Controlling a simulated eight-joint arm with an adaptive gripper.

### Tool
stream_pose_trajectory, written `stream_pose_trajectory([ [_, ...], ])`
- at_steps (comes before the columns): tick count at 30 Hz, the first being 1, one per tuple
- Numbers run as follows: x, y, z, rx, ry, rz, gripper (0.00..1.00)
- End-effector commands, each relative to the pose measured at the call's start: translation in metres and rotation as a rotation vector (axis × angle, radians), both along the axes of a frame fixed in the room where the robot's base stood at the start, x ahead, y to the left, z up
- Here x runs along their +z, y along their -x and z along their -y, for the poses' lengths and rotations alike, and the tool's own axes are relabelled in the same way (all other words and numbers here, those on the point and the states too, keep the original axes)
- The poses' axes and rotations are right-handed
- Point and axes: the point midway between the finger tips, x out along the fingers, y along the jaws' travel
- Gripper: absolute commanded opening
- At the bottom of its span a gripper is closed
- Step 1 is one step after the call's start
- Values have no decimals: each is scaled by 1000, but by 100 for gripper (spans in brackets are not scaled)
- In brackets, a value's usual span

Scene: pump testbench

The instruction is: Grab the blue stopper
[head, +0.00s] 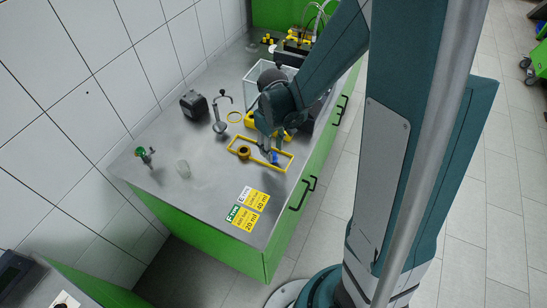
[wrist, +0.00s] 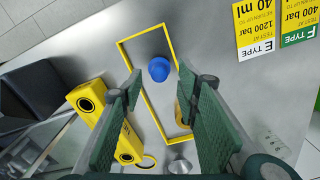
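The blue stopper (head: 275,158) is on the metal bench top inside a yellow rectangular outline (head: 290,164). In the wrist view the blue stopper (wrist: 158,68) looks round and lies just past my fingertips. The yellow outline also shows there (wrist: 145,34), partly hidden by my fingers. My gripper (head: 270,147) is right by the stopper in the head view. In the wrist view my gripper (wrist: 161,82) is open, with a finger on either side of the stopper's line and nothing between them. I cannot tell the exact gap to the stopper.
A brass round part (head: 243,152) stands at the outline's other end. A yellow block with round holes (wrist: 92,97) is beside my left finger. A yellow ring (head: 234,117), metal stand (head: 219,128), dark box (head: 194,104) and clear beaker (head: 182,168) stand on the bench. The front is clear.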

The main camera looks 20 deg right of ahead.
Motion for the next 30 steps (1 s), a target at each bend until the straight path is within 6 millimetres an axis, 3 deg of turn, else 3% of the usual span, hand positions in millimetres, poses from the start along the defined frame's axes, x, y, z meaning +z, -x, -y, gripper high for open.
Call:
stream_pose_trajectory([
  [15,-38,0,1,0,0,0,32],
  [30,-40,0,1,0,0,0,32],
])
